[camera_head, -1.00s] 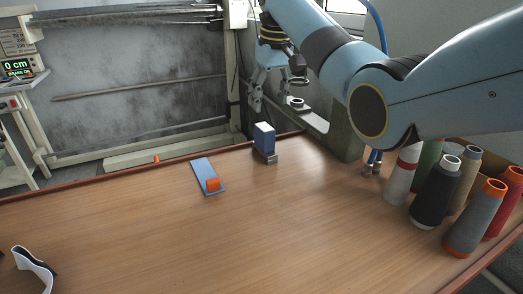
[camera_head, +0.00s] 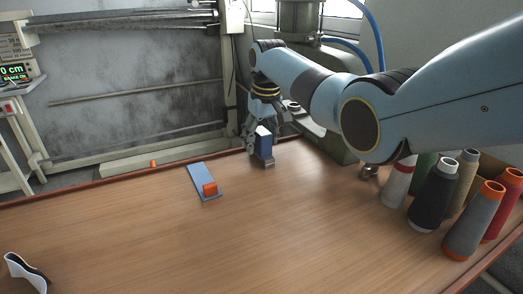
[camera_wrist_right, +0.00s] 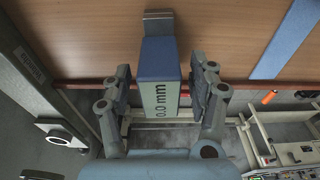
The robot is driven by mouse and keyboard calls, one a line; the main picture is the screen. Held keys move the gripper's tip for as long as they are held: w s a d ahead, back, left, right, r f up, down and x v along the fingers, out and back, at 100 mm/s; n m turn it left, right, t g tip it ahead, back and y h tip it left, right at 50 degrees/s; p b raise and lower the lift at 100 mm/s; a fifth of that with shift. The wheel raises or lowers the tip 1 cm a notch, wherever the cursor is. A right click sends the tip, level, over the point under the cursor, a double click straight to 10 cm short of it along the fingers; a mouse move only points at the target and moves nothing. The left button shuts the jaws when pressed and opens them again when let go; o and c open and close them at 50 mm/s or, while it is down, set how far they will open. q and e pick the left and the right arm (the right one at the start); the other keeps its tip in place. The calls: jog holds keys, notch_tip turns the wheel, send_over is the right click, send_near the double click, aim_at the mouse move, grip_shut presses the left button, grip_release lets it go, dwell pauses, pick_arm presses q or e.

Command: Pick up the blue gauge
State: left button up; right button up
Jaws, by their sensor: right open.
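The blue gauge (camera_head: 265,146), a small upright block with a pale top, stands near the back edge of the wooden table. In the right wrist view the gauge (camera_wrist_right: 160,62) shows a blue end and a pale face reading "0.0 mm". My right gripper (camera_head: 259,133) is at the gauge, coming from the far side. In the right wrist view my right gripper (camera_wrist_right: 161,90) is open, with one finger on each side of the gauge and a gap visible on both sides. The gauge rests on a small grey base (camera_head: 269,164). My left gripper is not in view.
A blue strip (camera_head: 201,177) with an orange block (camera_head: 210,189) lies left of the gauge. Several thread cones (camera_head: 434,197) stand at the right. A black and white band (camera_head: 26,272) lies at the front left. The table's middle is clear.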

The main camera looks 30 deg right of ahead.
aim_at(262, 131)
jog(key=shift+c, duration=0.3)
grip_shut()
jog(key=shift+r, duration=0.2)
jog(key=shift+r, duration=0.3)
jog(key=r, duration=0.3)
jog(key=shift+s+r, duration=0.2)
jog(key=s+d+r+p, duration=0.1)
jog(key=s+r+p, duration=0.2)
jog(key=s+r, duration=0.3)
jog(key=shift+s+d+r+n, duration=0.2)
jog(key=shift+s+r+n, duration=0.15)
jog(key=shift+s, duration=2.2)
